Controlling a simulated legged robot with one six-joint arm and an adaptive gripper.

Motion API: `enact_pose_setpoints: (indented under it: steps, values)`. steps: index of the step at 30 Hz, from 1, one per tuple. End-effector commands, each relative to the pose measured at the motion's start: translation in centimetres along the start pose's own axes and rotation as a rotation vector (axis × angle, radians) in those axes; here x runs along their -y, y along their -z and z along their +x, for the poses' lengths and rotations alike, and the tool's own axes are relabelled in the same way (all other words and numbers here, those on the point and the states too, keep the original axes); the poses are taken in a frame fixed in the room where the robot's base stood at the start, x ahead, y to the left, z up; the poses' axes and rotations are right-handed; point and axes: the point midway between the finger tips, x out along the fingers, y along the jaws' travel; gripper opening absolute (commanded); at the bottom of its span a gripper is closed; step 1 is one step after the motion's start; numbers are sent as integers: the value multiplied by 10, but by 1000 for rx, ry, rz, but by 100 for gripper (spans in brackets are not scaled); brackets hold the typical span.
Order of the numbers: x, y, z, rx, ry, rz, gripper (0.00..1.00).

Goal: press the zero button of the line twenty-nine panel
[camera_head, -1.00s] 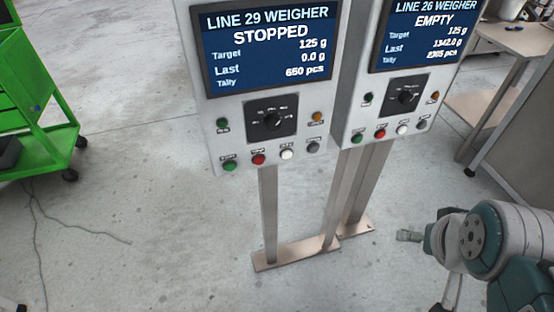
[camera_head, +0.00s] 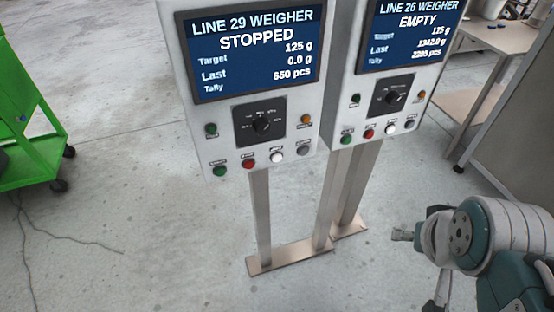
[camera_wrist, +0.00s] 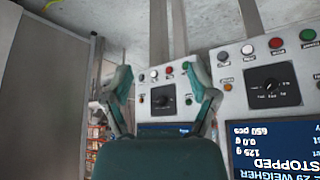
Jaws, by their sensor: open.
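The line 29 weigher panel (camera_head: 229,118) stands upright, its screen reading STOPPED. Its bottom row holds a green button (camera_head: 219,171), a red button (camera_head: 248,164), a white button (camera_head: 277,156) and a grey button (camera_head: 303,150); their labels are too small to read. In the wrist view the panel is upside down at the right, with its white button (camera_wrist: 247,50) and grey button (camera_wrist: 223,56) right of my fingers. My gripper (camera_wrist: 158,78) is open and empty, apart from the panel. In the head view my arm is at the lower right.
The line 26 weigher (camera_head: 345,115), reading EMPTY, stands close on the right with a similar button row; it shows between my fingers in the wrist view. A green cart (camera_head: 28,140) is at the left, a table (camera_head: 505,42) at the upper right. Floor before the posts is clear.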

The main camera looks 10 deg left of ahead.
Motion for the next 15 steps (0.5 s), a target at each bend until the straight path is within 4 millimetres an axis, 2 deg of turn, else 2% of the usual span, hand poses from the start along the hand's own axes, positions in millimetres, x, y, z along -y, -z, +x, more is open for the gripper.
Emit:
enact_pose_setpoints:
  steps: [1,3,15]
  values:
    - [0,0,0,0,0,0,30]
    - [0,0,0,0,0,0,0]
    - [0,0,0,0,0,0,0]
